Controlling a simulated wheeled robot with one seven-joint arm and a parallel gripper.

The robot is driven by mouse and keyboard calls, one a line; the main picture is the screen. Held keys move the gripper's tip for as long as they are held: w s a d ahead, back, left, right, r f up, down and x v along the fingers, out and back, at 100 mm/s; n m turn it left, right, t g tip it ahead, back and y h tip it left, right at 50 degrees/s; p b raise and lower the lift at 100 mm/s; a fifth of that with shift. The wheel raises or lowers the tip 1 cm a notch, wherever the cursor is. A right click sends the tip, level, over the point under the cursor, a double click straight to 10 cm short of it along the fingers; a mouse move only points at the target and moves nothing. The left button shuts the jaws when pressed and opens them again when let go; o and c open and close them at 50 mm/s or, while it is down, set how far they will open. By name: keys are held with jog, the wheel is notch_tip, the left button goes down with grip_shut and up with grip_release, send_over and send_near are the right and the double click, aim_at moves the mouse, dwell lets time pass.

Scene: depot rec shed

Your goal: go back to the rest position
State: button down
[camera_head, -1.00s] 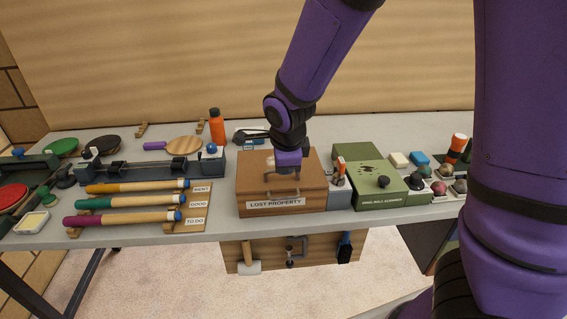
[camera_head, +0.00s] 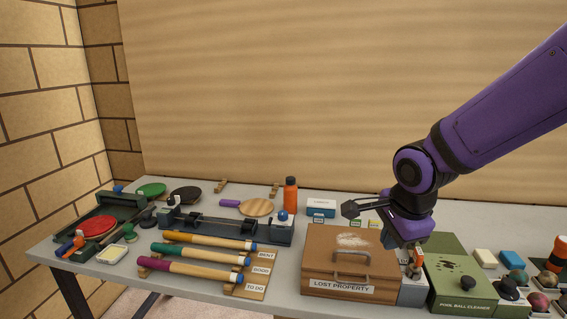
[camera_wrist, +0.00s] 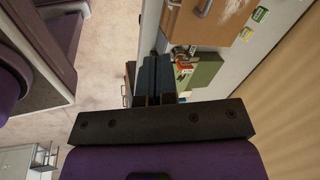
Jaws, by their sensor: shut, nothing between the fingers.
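My purple arm reaches in from the upper right. The box lid is closed, with a pale smudge on top.
Right of the box stand a green POOL BALL CLEANER box (camera_head: 465,297) and several balls. Left are several coloured-handled cues (camera_head: 205,251) on a rack, paddles and an orange bottle (camera_head: 290,194). A brick wall (camera_head: 40,130) stands at far left. The air above the table's left is clear.

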jog(key=s+d+r+n+t, duration=0.1)
jog(key=s+d+r+n, duration=0.3)
jog(key=s+r+n, duration=0.2)
jog(key=s+d+r+n+t, duration=0.1)
jog(key=s+d+r+n, duration=0.3)
jog(key=s+r+n, duration=0.3)
jog(key=s+n, duration=0.2)
jog(key=shift+s+d+r+n, duration=0.25)
jog(key=shift+d+r+n, duration=0.05)
jog(key=shift+d+n, duration=0.1)
